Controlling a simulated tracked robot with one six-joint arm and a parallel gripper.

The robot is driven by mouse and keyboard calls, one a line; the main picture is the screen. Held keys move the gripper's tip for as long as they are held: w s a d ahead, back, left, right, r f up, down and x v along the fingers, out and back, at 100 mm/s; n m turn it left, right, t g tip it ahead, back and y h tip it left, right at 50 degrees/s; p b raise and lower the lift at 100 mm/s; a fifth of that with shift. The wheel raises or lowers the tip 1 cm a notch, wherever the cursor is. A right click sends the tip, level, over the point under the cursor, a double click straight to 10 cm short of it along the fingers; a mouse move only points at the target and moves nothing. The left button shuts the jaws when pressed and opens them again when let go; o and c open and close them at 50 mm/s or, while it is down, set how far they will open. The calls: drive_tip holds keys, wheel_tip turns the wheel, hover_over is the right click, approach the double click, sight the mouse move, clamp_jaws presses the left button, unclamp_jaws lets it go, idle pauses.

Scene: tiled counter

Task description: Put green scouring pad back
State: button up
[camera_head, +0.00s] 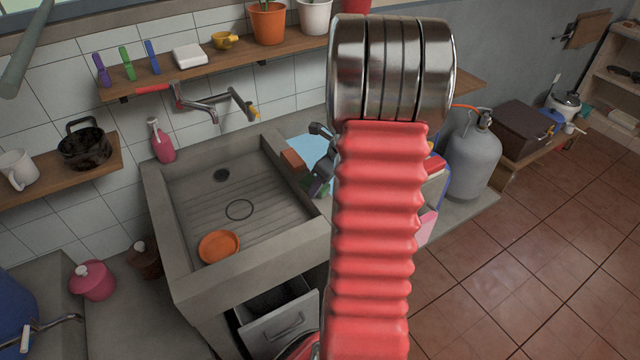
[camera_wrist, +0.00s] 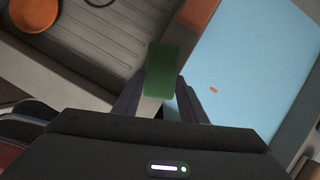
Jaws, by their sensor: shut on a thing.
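The green scouring pad (camera_wrist: 162,72) is held between the two fingers of my gripper (camera_wrist: 161,97) in the wrist view. It juts out past the fingertips, and its lower part is hidden between them. Below and around it show the grey sink's edge and a light blue surface (camera_wrist: 250,60). In the head view my gripper (camera_head: 320,165) is over the right rim of the sink, partly hidden behind my red arm. The pad is hard to make out there.
The grey sink (camera_head: 190,185) holds an orange bowl (camera_head: 219,247). A wall shelf (camera_head: 215,66) above carries coloured clips, a white block, a yellow cup and plant pots. A tap (camera_head: 200,105) hangs over the sink. A grey gas bottle (camera_head: 472,160) stands at right. A drawer (camera_head: 278,318) is open below.

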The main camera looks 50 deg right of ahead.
drive_tip(key=o, duration=1.3)
drive_tip(key=shift+f, duration=0.1)
drive_tip(key=shift+o, duration=0.2)
drive_tip(key=v, duration=1.2)
